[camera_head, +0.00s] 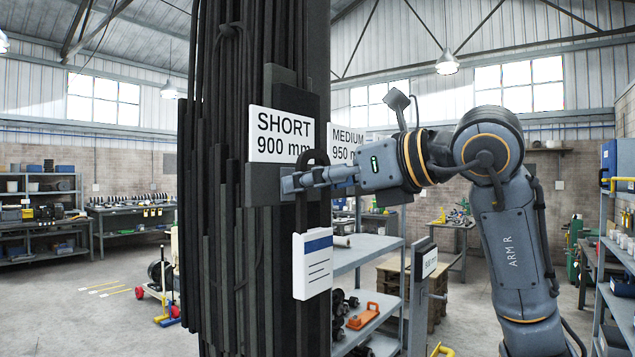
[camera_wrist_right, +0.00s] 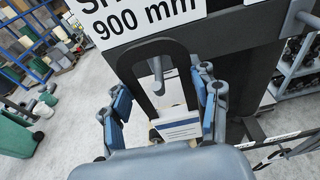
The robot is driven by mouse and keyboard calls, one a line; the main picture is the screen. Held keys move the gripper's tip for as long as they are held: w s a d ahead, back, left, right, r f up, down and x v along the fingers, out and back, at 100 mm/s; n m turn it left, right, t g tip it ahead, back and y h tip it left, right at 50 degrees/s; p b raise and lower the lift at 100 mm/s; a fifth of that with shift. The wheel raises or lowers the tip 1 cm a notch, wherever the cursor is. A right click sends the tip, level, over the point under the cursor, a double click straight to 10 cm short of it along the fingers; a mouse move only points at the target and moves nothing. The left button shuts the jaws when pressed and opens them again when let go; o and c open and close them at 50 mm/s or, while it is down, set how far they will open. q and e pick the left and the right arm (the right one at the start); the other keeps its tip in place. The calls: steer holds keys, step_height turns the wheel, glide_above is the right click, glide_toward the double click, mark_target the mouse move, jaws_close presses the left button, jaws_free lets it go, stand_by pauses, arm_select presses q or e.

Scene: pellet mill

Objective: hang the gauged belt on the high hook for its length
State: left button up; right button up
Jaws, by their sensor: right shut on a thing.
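My right gripper (camera_head: 292,183) is at the SHORT 900 mm sign (camera_head: 281,135), with its fingers on the black belt (camera_head: 313,157). The belt's upper loop rises above the fingers just under the sign. A white tag with a blue band (camera_head: 313,265) hangs below. In the right wrist view, the fingers (camera_wrist_right: 165,105) stand either side of the belt loop (camera_wrist_right: 163,45), and a grey hook (camera_wrist_right: 157,75) shows within the loop's outline. I cannot tell whether the loop rests on the hook. The tag (camera_wrist_right: 180,128) shows lower down. My left gripper is out of view.
A tall mass of dark hanging belts (camera_head: 225,230) fills the space left of the gripper. A MEDIUM 950 mm sign (camera_head: 347,140) is behind to the right. A grey shelf (camera_head: 362,250) with parts stands below it. Open floor (camera_head: 90,310) lies at left.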

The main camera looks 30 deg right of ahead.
steer(key=shift+f+b, duration=0.8)
steer(key=shift+f, duration=0.6)
steer(key=o, duration=1.5)
steer(key=shift+c, duration=0.2)
steer(key=v, duration=1.2)
